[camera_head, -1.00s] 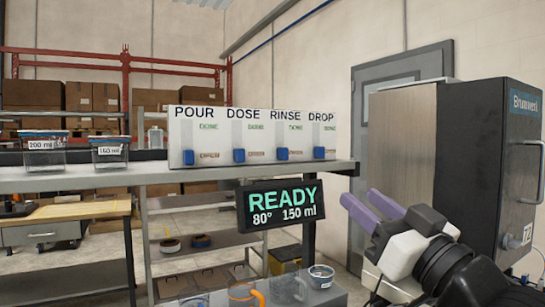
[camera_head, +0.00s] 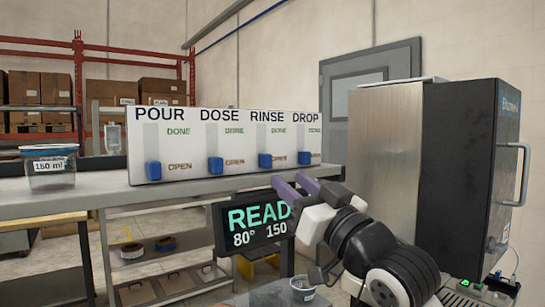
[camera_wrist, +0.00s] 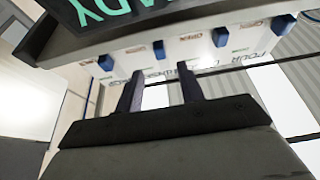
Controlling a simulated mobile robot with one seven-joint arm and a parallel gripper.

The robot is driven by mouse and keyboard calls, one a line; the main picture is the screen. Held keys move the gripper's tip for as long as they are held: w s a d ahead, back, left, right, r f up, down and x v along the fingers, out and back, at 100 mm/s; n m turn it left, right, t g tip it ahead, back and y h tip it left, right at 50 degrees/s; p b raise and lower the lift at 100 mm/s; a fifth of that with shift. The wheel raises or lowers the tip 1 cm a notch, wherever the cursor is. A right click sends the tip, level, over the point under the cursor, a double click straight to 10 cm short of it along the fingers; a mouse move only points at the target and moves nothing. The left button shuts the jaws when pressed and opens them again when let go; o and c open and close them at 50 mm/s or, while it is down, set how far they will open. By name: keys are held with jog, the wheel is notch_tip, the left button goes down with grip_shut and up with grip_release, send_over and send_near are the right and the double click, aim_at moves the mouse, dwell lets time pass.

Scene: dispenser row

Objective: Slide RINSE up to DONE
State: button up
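The RINSE slider is a blue knob (camera_head: 265,160) low in its track on the white panel (camera_head: 196,133), beside the OPEN mark. The DONE mark (camera_head: 278,131) is above it. In the wrist view, which is turned over, the RINSE knob (camera_wrist: 159,50) lies beyond the gap between my fingers. My gripper (camera_head: 289,181) has two purple fingers, open and empty, in front of and below the panel's RINSE and DROP part. The fingers look apart from the knob, and the exact distance cannot be told.
The POUR (camera_head: 153,171), DOSE (camera_head: 216,164) and DROP (camera_head: 304,158) knobs also sit low. A READY display (camera_head: 255,224) hangs below the shelf edge, partly behind my gripper. A dark machine (camera_head: 455,150) stands at right. A 150 ml tub (camera_head: 49,170) is at left.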

aim_at(269, 162)
jog(key=p+x, duration=0.2)
jog(key=x, duration=0.4)
jog(key=shift+w+a+r, duration=0.15)
jog(key=shift+w+a, duration=0.1)
grip_shut()
